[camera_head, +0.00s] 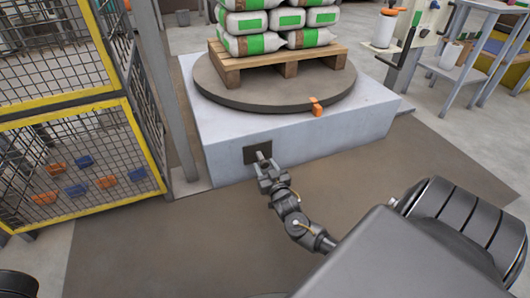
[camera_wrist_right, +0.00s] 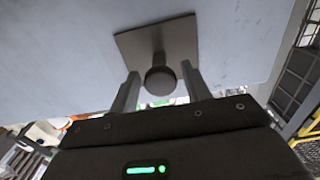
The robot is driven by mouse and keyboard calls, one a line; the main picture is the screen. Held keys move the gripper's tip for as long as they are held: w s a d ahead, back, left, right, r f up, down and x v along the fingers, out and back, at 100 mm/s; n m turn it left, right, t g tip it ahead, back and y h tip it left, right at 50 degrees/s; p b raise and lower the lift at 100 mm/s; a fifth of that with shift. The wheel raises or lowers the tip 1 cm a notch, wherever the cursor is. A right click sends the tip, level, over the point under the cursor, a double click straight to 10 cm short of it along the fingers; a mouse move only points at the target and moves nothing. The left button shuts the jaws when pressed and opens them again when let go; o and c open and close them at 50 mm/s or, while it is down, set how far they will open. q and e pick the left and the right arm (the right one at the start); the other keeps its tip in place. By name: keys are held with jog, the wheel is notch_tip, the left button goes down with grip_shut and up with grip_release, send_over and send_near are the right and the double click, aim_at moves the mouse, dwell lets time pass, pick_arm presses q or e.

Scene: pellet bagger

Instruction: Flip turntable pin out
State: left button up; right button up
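The pin shows as a dark round knob (camera_wrist_right: 160,80) on a short stem. It stands out from a dark square plate (camera_wrist_right: 172,40) on the front face of the pale turntable base. In the head view the plate (camera_head: 251,152) is just beyond my right gripper (camera_head: 264,165). The gripper's fingers (camera_wrist_right: 161,86) are open, one on each side of the knob, with visible gaps. The round turntable (camera_head: 225,91) lies on top of the base and has an orange block (camera_head: 316,106) at its front edge. My left gripper is not in view.
A wooden pallet (camera_head: 262,62) with stacked white and green bags (camera_head: 262,43) stands on the turntable. A yellow-framed mesh fence (camera_head: 85,150) and grey post are at the left. A grey table (camera_head: 485,5) stands at the right. Brown floor in front of the base (camera_head: 330,145) is clear.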

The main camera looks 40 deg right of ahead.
jog(key=shift+o, duration=0.2)
jog(key=shift+w+r, duration=0.1)
jog(key=shift+s+a+r+p, duration=0.1)
jog(key=shift+s+a+p, duration=0.05)
jog(key=shift+s+p, duration=0.25)
jog(key=p+v, duration=0.5)
jog(key=v, duration=0.5)
